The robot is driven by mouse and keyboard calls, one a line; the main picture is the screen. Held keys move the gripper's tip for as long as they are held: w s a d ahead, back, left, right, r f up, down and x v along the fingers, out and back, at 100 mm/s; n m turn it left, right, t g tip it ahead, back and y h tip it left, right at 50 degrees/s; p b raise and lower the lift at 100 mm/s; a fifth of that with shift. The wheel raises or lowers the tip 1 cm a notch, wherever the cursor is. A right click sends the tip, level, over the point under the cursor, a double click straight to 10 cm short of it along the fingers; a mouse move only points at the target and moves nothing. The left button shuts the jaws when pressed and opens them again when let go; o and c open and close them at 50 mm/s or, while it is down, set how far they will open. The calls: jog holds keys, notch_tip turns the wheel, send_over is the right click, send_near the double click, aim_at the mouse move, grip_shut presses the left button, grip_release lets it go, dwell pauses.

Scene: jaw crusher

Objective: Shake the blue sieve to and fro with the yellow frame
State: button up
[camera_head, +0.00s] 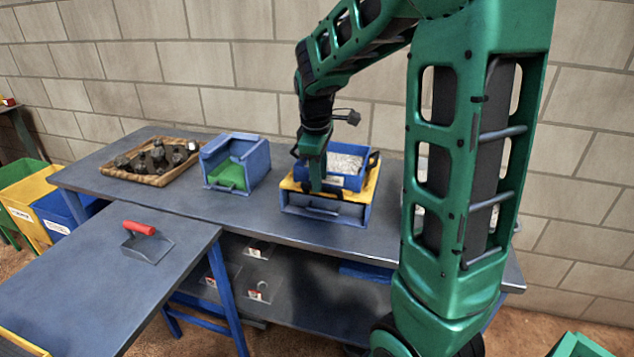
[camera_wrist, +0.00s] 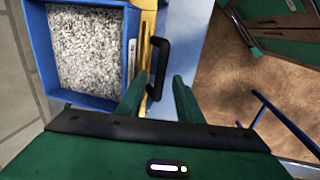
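The blue sieve (camera_head: 351,180) holds pale grey crushed stone and sits in the yellow frame (camera_head: 371,188) on top of a blue-grey box (camera_head: 349,215) on the back bench. In the wrist view the blue sieve (camera_wrist: 135,50) is at upper left, with the yellow frame (camera_wrist: 149,22) along its right side. A black handle (camera_wrist: 164,58) stands at the frame's edge. My gripper (camera_wrist: 158,85) is open, its two green fingers apart with the lower part of the handle between them. Contact cannot be told. In the head view my gripper (camera_head: 316,180) is at the frame's front side, partly hiding it.
A blue bin with a green inside (camera_head: 252,160) and a wicker tray of dark pieces (camera_head: 150,178) stand left on the bench. A red-handled scoop (camera_head: 148,245) lies on the nearer table. A block wall (camera_head: 240,85) rises behind. My arm hides the bench's right part.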

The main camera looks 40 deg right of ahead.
jog(key=shift+w+d+f, duration=0.1)
jog(key=shift+d+f, duration=0.05)
jog(key=shift+f, duration=0.8)
grip_shut()
jog(key=shift+w, duration=0.1)
